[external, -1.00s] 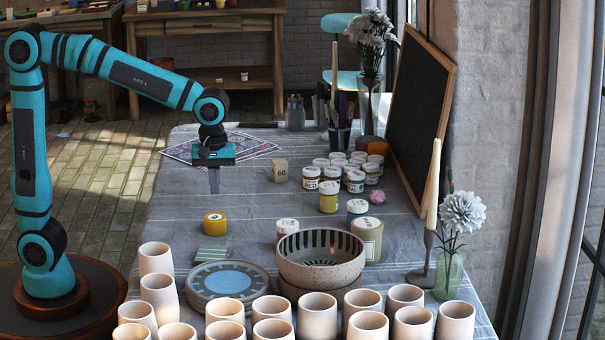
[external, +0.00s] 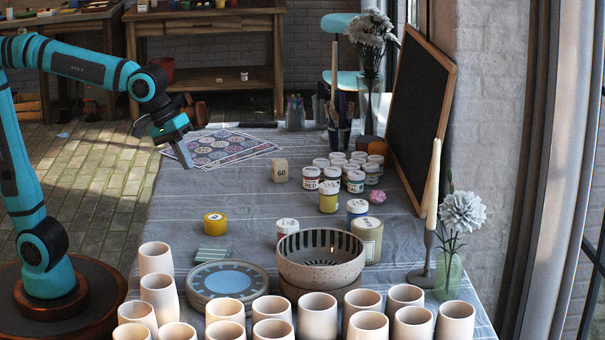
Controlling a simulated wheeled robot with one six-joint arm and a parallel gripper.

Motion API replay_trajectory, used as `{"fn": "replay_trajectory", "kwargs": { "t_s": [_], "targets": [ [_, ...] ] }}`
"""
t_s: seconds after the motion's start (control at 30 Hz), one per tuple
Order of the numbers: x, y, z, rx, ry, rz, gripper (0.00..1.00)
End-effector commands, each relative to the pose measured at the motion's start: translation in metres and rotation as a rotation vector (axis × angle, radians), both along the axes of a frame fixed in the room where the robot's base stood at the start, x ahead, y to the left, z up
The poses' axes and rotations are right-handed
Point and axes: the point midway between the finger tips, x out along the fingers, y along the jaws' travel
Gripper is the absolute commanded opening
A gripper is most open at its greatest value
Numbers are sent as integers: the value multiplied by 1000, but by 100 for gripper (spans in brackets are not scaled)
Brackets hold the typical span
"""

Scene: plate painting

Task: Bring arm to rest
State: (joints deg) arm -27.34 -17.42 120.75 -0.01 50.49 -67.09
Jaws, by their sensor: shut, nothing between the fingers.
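My teal arm (external: 90,66) reaches in from the left, bent at the elbow. My gripper (external: 183,155) is shut and empty, with its fingers pointing down and slightly right. It is in the air near the far left edge of the table, in front of the patterned sheets (external: 228,147). It appears apart from everything on the table.
The cloth-covered table (external: 240,189) holds a yellow jar (external: 215,223), a block marked 60 (external: 280,170), several paint jars (external: 329,197), a blue-centred plate (external: 229,284), a striped bowl (external: 320,262) and several pale cups (external: 317,317). A blackboard (external: 418,120) leans at right.

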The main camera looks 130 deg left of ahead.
Motion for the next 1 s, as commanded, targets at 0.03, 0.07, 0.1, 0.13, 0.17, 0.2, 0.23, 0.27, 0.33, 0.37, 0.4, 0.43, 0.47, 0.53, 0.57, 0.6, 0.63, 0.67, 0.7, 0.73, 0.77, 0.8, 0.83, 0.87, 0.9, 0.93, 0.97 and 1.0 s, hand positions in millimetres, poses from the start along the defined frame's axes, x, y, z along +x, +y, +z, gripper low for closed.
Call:
{"fn": "replay_trajectory", "kwargs": {
  "t_s": [0.03,0.07,0.1,0.13,0.17,0.2,0.23,0.27,0.33,0.37,0.4,0.43,0.47,0.53,0.57,0.6,0.63,0.67,0.7,0.73,0.77,0.8,0.83,0.87,0.9,0.93,0.97,1.0],
  "targets": [
    [-2,-16,11,46,-38,-74,0],
    [-2,-24,16,75,-59,-117,0],
    [-3,-35,23,115,-88,-176,0],
    [-4,-42,28,145,-108,-217,0],
    [-6,-50,33,175,-128,-260,0],
    [-8,-60,41,218,-156,-314,0],
    [-9,-68,46,250,-177,-355,0],
    [-12,-76,51,283,-198,-394,0],
    [-18,-93,63,360,-245,-484,0],
    [-20,-101,69,395,-267,-522,0],
    [-25,-111,75,442,-293,-571,0],
    [-28,-118,81,478,-315,-606,0],
    [-32,-125,86,515,-335,-639,0],
    [-41,-141,97,601,-383,-717,0],
    [-45,-148,102,639,-404,-748,0],
    [-52,-157,108,690,-431,-787,0],
    [-57,-164,113,729,-452,-816,0],
    [-62,-170,118,769,-473,-843,0],
    [-69,-178,124,823,-500,-879,0],
    [-75,-184,129,864,-520,-902,0],
    [-80,-190,133,904,-541,-926,0],
    [-88,-197,139,957,-565,-953,0],
    [-93,-202,142,994,-582,-973,0],
    [-99,-207,146,1033,-601,-989,0],
    [-106,-212,150,1078,-620,-1009,0],
    [-111,-215,153,1109,-634,-1020,0],
    [-115,-218,155,1137,-646,-1030,0],
    [-120,-222,158,1170,-660,-1042,0]
  ]
}}
